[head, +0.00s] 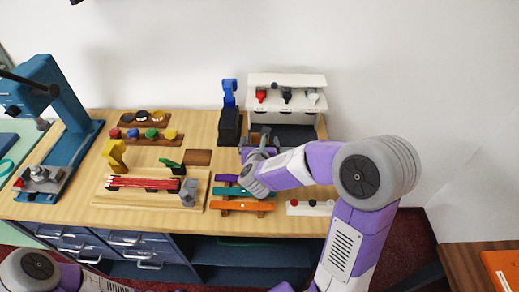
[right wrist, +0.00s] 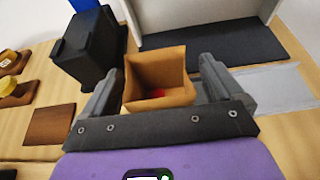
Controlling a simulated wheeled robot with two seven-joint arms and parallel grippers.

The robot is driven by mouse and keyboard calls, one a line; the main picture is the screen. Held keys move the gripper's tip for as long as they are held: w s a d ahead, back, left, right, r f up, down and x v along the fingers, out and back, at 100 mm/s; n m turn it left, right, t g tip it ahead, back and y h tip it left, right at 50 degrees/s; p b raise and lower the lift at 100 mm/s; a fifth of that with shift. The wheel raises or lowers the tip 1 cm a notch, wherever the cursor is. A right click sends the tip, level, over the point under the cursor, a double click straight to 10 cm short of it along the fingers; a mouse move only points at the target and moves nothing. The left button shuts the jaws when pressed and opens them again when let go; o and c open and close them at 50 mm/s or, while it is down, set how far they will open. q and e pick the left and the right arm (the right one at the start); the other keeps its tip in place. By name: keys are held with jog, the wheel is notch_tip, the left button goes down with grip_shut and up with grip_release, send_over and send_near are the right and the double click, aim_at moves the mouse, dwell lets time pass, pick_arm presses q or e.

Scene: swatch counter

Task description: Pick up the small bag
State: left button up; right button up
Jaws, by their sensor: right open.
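The small bag (right wrist: 156,68) is a brown, open-topped paper bag standing upright on the wooden counter, with something red inside it. My right gripper (right wrist: 160,78) is open, with one finger on each side of the bag. Small gaps seem to show between fingers and bag; contact is hard to judge. In the head view my right gripper (head: 260,140) is at the back of the counter, and the bag is mostly hidden by the gripper and wrist. My left arm shows at the lower left; its gripper is out of view.
A black block-like box (right wrist: 86,48) stands just left of the gripper. A white rack (head: 287,84) stands behind, over a dark mat (right wrist: 235,40). A grey sheet (right wrist: 270,88) lies right. Orange and teal slatted pieces lie in front.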

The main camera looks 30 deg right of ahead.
jog(key=c, duration=1)
